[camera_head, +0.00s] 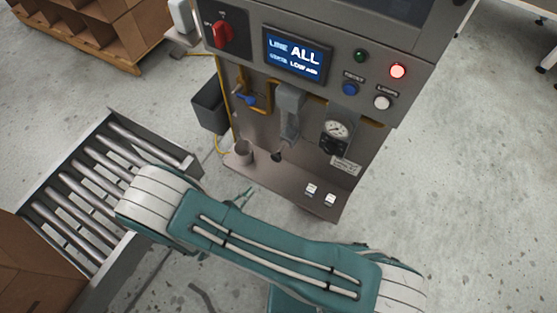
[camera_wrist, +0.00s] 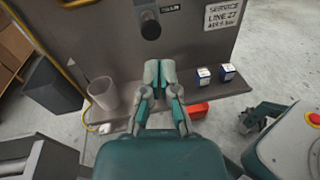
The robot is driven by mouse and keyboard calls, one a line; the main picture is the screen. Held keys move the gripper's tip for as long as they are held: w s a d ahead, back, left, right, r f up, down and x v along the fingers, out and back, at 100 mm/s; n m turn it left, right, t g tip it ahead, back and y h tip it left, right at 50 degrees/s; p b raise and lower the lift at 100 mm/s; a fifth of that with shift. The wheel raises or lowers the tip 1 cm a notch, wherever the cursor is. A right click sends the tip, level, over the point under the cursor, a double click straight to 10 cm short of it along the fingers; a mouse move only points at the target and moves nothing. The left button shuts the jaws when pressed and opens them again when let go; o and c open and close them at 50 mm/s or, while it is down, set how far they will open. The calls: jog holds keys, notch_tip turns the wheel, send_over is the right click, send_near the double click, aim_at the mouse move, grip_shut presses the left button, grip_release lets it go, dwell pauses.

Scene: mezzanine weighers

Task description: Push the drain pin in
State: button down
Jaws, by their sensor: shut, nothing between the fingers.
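A grey housing (camera_head: 290,103) hangs on the front of the machine, with a short dark stub (camera_head: 277,155) at its lower end. In the wrist view a dark round stub (camera_wrist: 150,27) shows at the top; it looks like the same part. The drain pin itself is too small to make out for certain. My gripper (camera_wrist: 160,70) is shut and empty, below the stub and apart from it, over the machine's lower shelf (camera_wrist: 140,118). In the head view my arm hides most of the gripper; only a bit of teal (camera_head: 245,195) shows.
A grey cup (camera_wrist: 103,93) stands on the shelf's left, two small white-and-blue boxes (camera_wrist: 203,76) on its right. A gauge (camera_head: 337,129), a lit red lamp (camera_head: 398,71) and a screen (camera_head: 297,53) are on the panel. A roller conveyor (camera_head: 100,170) lies left.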

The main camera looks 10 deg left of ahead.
aim_at(275, 160)
jog(key=f+n+t+y, duration=0.1)
jog(key=f, duration=0.1)
jog(key=s+f+n+t+y, duration=0.1)
jog(key=shift+s+f+n, duration=0.15)
jog(key=shift+f+n, duration=0.25)
jog(key=shift+a, duration=0.1)
jog(key=x, duration=1.4)
jog(key=shift+x, duration=1.55)
